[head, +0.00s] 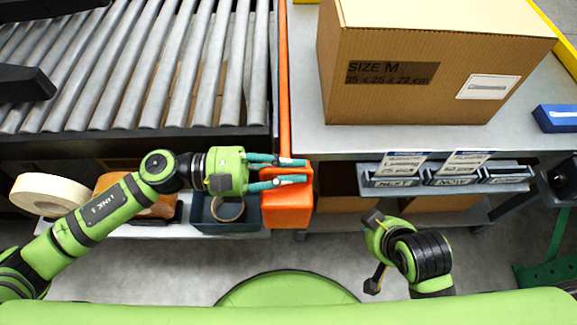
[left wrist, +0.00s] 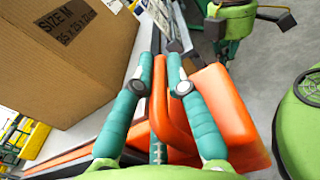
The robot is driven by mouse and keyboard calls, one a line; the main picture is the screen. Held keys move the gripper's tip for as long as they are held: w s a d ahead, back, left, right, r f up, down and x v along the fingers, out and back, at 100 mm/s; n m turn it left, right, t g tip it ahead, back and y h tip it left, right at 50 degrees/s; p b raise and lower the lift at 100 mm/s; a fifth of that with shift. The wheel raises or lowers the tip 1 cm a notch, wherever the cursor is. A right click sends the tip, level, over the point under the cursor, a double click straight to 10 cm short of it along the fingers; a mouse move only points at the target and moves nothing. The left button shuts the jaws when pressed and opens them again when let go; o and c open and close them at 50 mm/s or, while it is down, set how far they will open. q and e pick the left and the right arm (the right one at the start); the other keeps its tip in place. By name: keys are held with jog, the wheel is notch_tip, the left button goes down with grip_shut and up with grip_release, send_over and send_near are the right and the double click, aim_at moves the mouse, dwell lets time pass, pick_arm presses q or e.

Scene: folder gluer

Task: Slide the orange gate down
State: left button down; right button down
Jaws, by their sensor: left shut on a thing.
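The orange gate (head: 285,95) shows in the head view as a long narrow orange bar along the gap between the roller conveyor and the grey table. An orange block (head: 288,208) sits at its near end. My left gripper (head: 299,171) reaches in from the left with its teal fingers at this end. In the left wrist view the fingers (left wrist: 162,75) are closed around an upright orange part of the gate (left wrist: 168,112), with the orange block (left wrist: 228,112) beside it. My right gripper (head: 374,248) hangs low in front of the table, away from the gate; its fingers are unclear.
A large cardboard box (head: 420,75) stands on the table (head: 306,110) right of the gate. The roller conveyor (head: 130,70) lies left. A tape roll (head: 48,194) and dark bin (head: 250,215) sit on a lower shelf. Card trays (head: 445,180) hang at the table front.

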pick_arm(q)
jog(key=shift+s+d, duration=0.2)
jog(key=shift+s, duration=0.05)
jog(key=c, duration=1.3)
grip_release()
jog(key=shift+d, duration=0.15)
jog(key=shift+f, duration=0.1)
jog(key=a, duration=1.2)
jog(key=shift+w+a, duration=0.1)
jog(key=shift+w, duration=0.15)
